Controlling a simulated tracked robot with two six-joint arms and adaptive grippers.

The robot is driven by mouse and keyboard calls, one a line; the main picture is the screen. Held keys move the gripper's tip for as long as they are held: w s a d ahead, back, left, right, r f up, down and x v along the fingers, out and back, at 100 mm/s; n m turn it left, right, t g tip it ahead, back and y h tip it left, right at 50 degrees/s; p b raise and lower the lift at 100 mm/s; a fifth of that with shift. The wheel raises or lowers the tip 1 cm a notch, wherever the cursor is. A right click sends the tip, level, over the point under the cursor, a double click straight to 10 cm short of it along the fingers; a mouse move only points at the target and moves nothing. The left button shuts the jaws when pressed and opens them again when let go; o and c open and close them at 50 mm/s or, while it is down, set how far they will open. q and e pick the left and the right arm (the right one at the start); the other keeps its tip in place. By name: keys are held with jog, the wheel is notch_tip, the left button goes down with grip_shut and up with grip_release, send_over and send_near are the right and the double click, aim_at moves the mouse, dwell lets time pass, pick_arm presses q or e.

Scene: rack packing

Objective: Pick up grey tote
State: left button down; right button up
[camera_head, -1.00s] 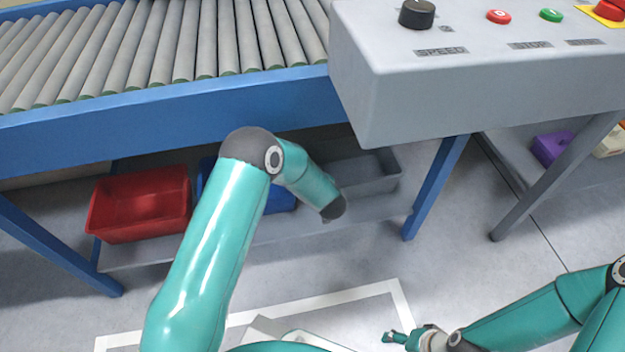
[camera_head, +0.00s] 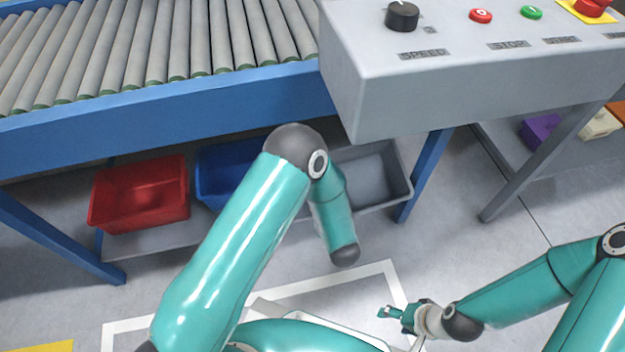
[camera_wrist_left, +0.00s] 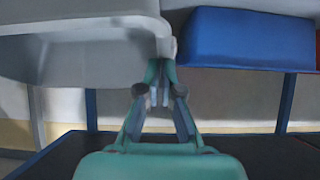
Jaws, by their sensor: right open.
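The grey tote (camera_head: 384,178) is under the conveyor at the right end of the lower shelf, its near left part hidden by my left forearm. In the left wrist view the grey tote (camera_wrist_left: 75,55) fills the upper left, with its near corner between my left fingers. My left gripper (camera_wrist_left: 160,78) appears closed on that edge. In the head view the left gripper is hidden behind my arm. My right gripper (camera_head: 384,313) is open and empty, low over the floor, well apart from the tote.
A blue tote (camera_head: 228,168) and a red tote (camera_head: 140,195) stand to the left on the shelf. The conveyor's blue frame (camera_head: 150,130) and the control box (camera_head: 450,90) overhang from above. A blue leg (camera_head: 424,172) is right beside the grey tote.

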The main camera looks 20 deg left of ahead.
pick_arm(q)
jog(key=shift+s+d+f, duration=0.25)
jog(key=shift+s+f, duration=0.2)
jog(key=shift+s, duration=0.2)
